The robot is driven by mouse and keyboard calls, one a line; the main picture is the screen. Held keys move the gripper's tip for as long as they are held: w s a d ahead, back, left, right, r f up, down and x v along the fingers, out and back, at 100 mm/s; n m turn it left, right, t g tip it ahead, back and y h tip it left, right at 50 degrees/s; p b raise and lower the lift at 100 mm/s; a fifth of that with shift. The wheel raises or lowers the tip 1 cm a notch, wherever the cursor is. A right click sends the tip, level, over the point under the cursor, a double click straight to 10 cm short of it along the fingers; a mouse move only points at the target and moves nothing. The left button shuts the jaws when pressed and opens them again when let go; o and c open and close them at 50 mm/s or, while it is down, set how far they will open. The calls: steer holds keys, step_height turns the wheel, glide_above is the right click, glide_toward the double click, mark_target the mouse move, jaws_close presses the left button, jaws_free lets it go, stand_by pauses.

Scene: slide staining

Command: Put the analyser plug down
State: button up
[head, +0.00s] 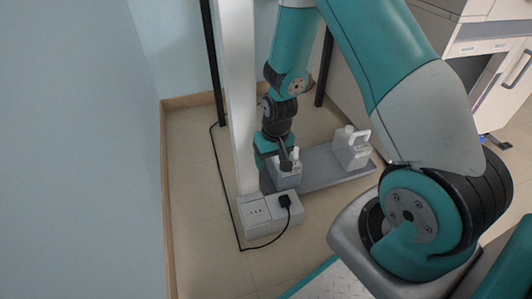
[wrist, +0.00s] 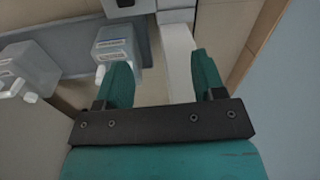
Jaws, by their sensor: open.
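The black plug (head: 285,201) sits on the right part of the white socket box (head: 257,211), at the foot of the white column. Its black cable (head: 241,243) loops over the floor to the left and runs up behind the column. My gripper (head: 276,153) is above and behind the box, close to a white bottle, and apart from the plug. In the wrist view my gripper (wrist: 160,62) is open, with nothing between its fingers. A dark piece, probably the plug (wrist: 125,3), shows at that view's top edge, mostly cut off.
The white bottle (head: 288,175) and a white jug with a handle (head: 352,148) stand on a grey tray (head: 322,172). The white column (head: 237,95) rises left of my gripper. Cabinets (head: 480,55) stand at the right; floor is clear on the left.

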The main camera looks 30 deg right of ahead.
steer(key=s+a+r+n+y, duration=0.1)
steer(key=a+r, duration=0.3)
steer(key=r, duration=0.2)
steer(key=a+r+n, duration=0.1)
steer(key=a+r, duration=0.2)
steer(key=r, duration=0.3)
steer(key=s+a+r+n+y, duration=0.1)
steer(key=s+a+r+n, duration=0.2)
steer(key=s+r, duration=0.5)
steer(key=s+a+r+n+y, duration=0.1)
steer(key=s+a+r+n, duration=0.3)
steer(key=s+r, duration=0.5)
steer(key=shift+s+a, duration=0.25)
steer(key=shift+a, duration=0.8)
step_height(320, 180, up, 47)
steer(key=p, duration=4.6)
steer(key=shift+f+p, duration=0.15)
steer(key=shift+p, duration=0.25)
